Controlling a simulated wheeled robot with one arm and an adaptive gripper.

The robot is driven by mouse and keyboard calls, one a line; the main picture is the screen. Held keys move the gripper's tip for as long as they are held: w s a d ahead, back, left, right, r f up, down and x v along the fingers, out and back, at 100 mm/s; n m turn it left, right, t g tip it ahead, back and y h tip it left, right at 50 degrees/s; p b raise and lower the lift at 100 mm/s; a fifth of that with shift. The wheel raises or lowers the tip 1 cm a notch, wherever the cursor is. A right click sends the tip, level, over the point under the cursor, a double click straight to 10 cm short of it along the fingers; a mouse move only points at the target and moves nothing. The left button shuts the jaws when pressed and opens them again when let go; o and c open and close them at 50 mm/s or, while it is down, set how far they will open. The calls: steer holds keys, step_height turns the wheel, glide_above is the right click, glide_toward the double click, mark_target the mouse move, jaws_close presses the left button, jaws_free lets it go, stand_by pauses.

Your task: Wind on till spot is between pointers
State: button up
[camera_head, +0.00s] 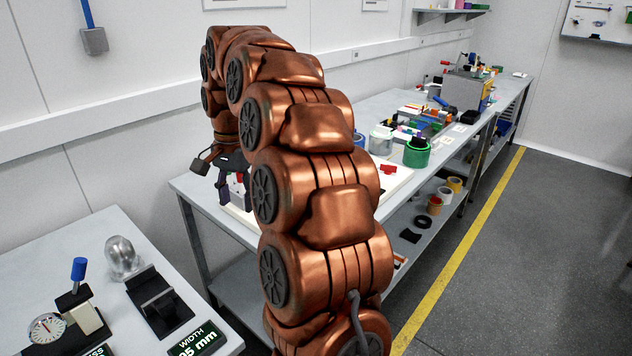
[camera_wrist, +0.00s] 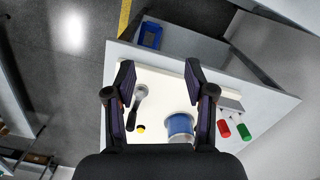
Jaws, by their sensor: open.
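My gripper (camera_wrist: 159,78) is open and empty in the wrist view, its two dark fingers apart above a cream-white panel (camera_wrist: 158,88) on a table. A grey crank-like or spoon-like piece (camera_wrist: 139,98) lies beside the left finger. A small yellow and black round piece (camera_wrist: 141,128) is below it. A blue roll or cup-shaped thing (camera_wrist: 180,125) is near the right finger. I cannot make out a spot or pointers for certain. In the head view my copper arm hides most of this panel, and my gripper (camera_head: 232,178) shows only partly behind it.
A red cylinder (camera_wrist: 223,128) and a green one (camera_wrist: 242,131) lie right of the panel. A blue bin (camera_wrist: 150,35) is on a lower shelf. The long bench (camera_head: 200,190) carries a green container (camera_head: 416,153) and tools. A nearer bench holds a dial gauge (camera_head: 47,328). The floor at right is clear.

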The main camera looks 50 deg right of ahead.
steer(key=d+f+m+b, duration=0.1)
steer(key=d+m, duration=0.3)
steer(key=d, duration=0.4)
steer(key=d+f+m+b, duration=0.1)
steer(key=d+f+m, duration=0.3)
steer(key=d, duration=0.5)
steer(key=d+f+m+b, duration=0.1)
steer(key=d+f+m, duration=0.1)
steer(key=d+m, duration=0.3)
steer(key=d, duration=0.4)
steer(key=shift+d+f+h, duration=0.25)
steer(key=shift+h, duration=0.15)
step_height(320, 180, down, 8)
steer(key=b, duration=0.5)
steer(key=shift+a, duration=0.1)
steer(key=shift+r, duration=0.2)
steer(key=shift+c, duration=0.9)
steer(key=shift+r, duration=0.1)
steer(key=c, duration=0.8)
jaws_close()
